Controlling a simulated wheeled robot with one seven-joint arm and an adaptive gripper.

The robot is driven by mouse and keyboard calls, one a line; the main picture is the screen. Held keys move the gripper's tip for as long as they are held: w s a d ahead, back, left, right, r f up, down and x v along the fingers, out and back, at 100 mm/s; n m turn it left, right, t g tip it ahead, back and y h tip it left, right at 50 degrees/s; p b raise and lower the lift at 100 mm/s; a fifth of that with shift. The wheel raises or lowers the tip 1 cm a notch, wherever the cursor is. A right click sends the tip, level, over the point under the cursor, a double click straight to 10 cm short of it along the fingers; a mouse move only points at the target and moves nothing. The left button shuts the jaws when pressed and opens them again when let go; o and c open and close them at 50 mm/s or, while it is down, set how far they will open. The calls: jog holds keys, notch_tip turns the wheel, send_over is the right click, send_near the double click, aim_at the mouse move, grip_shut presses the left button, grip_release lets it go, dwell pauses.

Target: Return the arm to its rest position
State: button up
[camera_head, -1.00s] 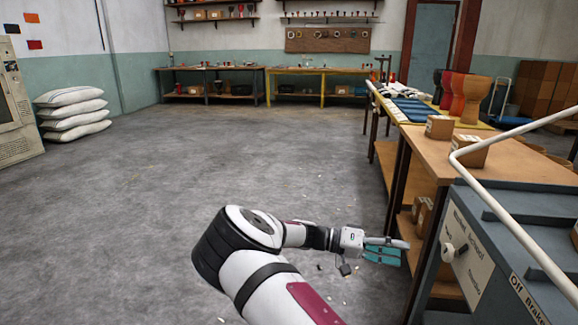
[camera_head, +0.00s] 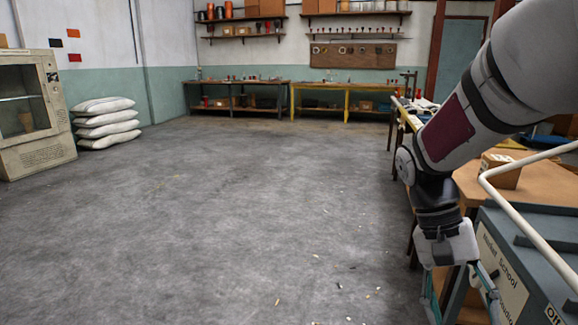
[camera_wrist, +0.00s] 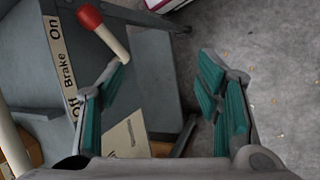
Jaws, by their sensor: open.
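My arm comes down from the upper right in the head view and hangs beside the right-hand workbench (camera_head: 535,190). My gripper (camera_head: 462,306) points downward at the lower right, in front of the grey machine (camera_head: 540,255), with its fingertips cut off or close to the frame's bottom edge. In the wrist view my gripper (camera_wrist: 165,95) has its teal-padded fingers spread wide, with nothing between them. A red-knobbed lever (camera_wrist: 100,28) on the machine shows behind the left finger; I cannot tell the distance between them.
A white rail (camera_head: 525,215) runs along the machine, close to my gripper. A cardboard box (camera_head: 502,170) sits on the workbench. The floor (camera_head: 230,215) to the left is wide and clear, with small scattered bits. Stacked sacks (camera_head: 105,122) and a cabinet (camera_head: 30,110) stand far left.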

jog(key=s+a+r+n+t+y, duration=0.1)
jog(key=s+a+r+n+t, duration=0.2)
jog(key=s, duration=0.7)
jog(key=s+a+r+n+t+y, duration=0.1)
jog(key=s+a+n+t+y, duration=0.3)
jog(key=s, duration=0.6)
notch_tip(320, 180, up, 37)
jog(key=t+h+p, duration=0.2)
jog(key=p, duration=3.2)
jog(key=shift+w+m+p, duration=0.25)
jog(key=shift+m+p, duration=0.1)
jog(key=shift+m, duration=0.05)
